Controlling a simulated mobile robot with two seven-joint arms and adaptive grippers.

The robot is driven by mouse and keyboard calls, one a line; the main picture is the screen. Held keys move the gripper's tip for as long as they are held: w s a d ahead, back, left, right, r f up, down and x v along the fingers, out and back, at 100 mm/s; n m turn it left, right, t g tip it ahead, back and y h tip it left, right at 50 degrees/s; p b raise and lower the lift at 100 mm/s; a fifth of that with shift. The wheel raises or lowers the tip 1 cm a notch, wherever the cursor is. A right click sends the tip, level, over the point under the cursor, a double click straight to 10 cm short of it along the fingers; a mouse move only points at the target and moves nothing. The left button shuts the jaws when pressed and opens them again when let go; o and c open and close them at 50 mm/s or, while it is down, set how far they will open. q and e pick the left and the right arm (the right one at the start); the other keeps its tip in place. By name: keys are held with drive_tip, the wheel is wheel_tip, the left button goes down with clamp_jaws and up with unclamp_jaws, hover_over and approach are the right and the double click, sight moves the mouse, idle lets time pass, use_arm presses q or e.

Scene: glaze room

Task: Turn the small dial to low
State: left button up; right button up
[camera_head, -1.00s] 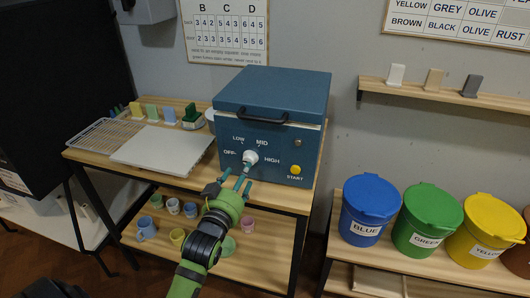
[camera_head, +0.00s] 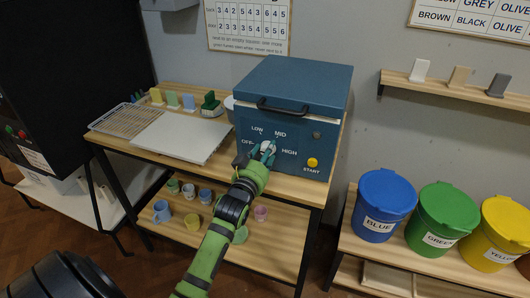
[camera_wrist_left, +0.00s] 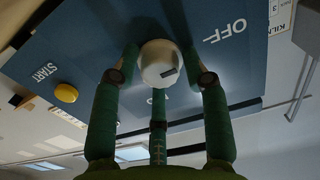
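The small dial (camera_head: 267,146) is a white round knob on the front of the blue kiln box (camera_head: 290,100), among the labels OFF, LOW, MID and HIGH. My left gripper (camera_head: 263,152) is at the dial and partly hides it in the head view. I cannot tell the setting. My right gripper is not in view.
A yellow START button (camera_head: 312,162) is to the right of the dial. A handle (camera_head: 283,106) sticks out above it. A pale board (camera_head: 182,136) and a wire rack (camera_head: 125,121) lie on the table at left. Lidded bins, one blue (camera_head: 383,205), stand at right.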

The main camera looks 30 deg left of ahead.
use_arm(q)
drive_tip(key=shift+r+m, duration=0.4)
drive_tip(key=shift+p, duration=0.4)
drive_tip(key=shift+w+d+m+p, duration=0.1)
drive_tip(key=shift+m+p, duration=0.6)
drive_tip(key=shift+m, duration=2)
drive_tip(key=shift+w+m+p, duration=0.1)
drive_tip(key=shift+m+p, duration=0.55)
drive_tip(key=shift+m, duration=2.05)
drive_tip(key=o, duration=1)
drive_tip(key=shift+d+f, duration=0.1)
drive_tip(key=shift+f, duration=0.05)
